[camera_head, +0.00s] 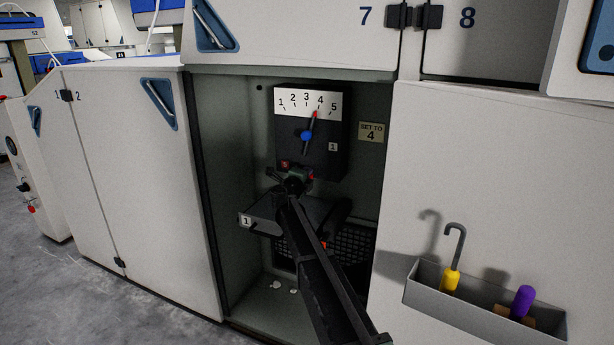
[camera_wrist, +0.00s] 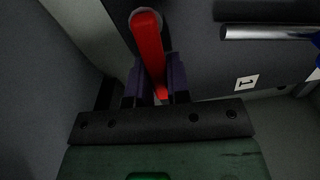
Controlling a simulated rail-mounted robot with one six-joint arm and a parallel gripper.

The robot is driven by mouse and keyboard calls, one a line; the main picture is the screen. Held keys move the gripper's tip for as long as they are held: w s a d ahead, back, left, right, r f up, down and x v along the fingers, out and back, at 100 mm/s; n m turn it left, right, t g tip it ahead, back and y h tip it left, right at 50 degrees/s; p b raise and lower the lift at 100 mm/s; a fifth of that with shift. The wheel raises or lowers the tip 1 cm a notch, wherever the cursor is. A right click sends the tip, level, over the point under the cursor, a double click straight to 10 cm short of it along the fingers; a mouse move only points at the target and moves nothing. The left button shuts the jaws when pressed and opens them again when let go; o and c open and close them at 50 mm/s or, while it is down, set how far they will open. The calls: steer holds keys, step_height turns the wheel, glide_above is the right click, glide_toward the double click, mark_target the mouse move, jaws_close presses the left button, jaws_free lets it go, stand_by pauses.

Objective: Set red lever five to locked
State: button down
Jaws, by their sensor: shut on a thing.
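The red lever (camera_wrist: 149,45) stands between the two dark fingers of my gripper (camera_wrist: 158,88) in the wrist view. The fingers are shut on its lower part, and its rounded end sticks out beyond them. In the head view my gripper (camera_head: 288,172) is inside the open cabinet bay, just below the black dial box. A small red end (camera_head: 284,164) shows at the gripper there. I cannot read the lever's number or any locked mark, and my arm hides much of the area.
The dial box (camera_head: 286,140) has a pointer near 4 and a blue hub. A "SET TO 4" plate (camera_head: 371,132) is beside it. A grey box labelled 1 (camera_head: 262,221) sits below. Cabinet doors (camera_head: 150,180) flank the bay. A tool holder (camera_head: 420,289) hangs at right.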

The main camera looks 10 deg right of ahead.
steer(key=c, duration=1.1)
jaws_free()
